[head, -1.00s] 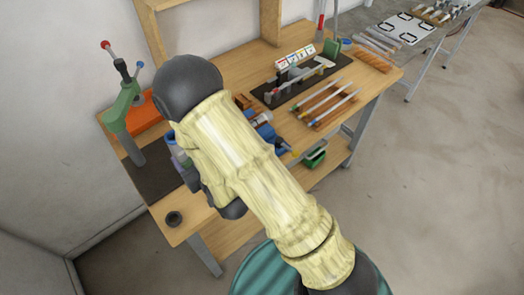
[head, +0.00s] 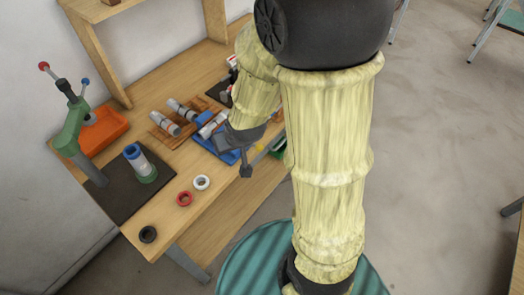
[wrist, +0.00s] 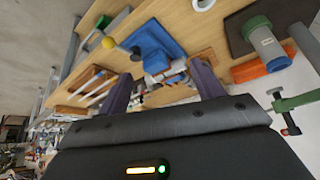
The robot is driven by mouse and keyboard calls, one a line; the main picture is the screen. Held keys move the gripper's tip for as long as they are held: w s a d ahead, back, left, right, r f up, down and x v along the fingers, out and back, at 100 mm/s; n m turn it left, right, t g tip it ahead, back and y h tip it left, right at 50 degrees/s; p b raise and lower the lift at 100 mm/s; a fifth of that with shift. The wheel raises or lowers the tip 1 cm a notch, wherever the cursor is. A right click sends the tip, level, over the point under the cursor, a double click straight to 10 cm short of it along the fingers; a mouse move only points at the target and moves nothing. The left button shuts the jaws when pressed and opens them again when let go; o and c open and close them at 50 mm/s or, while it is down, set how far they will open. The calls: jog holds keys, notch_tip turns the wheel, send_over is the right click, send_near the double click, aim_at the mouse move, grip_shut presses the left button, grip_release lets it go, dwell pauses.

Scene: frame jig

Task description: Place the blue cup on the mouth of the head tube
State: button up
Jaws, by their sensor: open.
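The head tube (head: 145,168) is a pale grey cylinder standing upright in a green holder on a dark mat (head: 118,190). A blue ring, which looks like the blue cup (head: 132,151), sits at its mouth; how deep it is seated I cannot tell. The tube also shows in the wrist view (wrist: 267,45), at upper right and off to the side of the fingers. My gripper (head: 245,165) is to the right of the tube, near the bench's front edge. In the wrist view my gripper (wrist: 162,82) has its fingers apart with nothing held between them.
White (head: 202,183), red (head: 184,199) and black (head: 148,234) rings lie along the bench front. A green press (head: 72,140) and an orange tray (head: 103,130) stand behind the tube. A blue tray (head: 205,142) and wooden holders with cylinders (head: 168,118) are right of it.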

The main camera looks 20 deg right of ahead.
jog(key=s+d+r+m+g, duration=0.1)
jog(key=s+d+r+g, duration=0.2)
jog(key=s+d, duration=0.2)
jog(key=shift+s+d+h, duration=0.2)
jog(key=shift+s+h, duration=0.2)
jog(key=shift+s, duration=0.8)
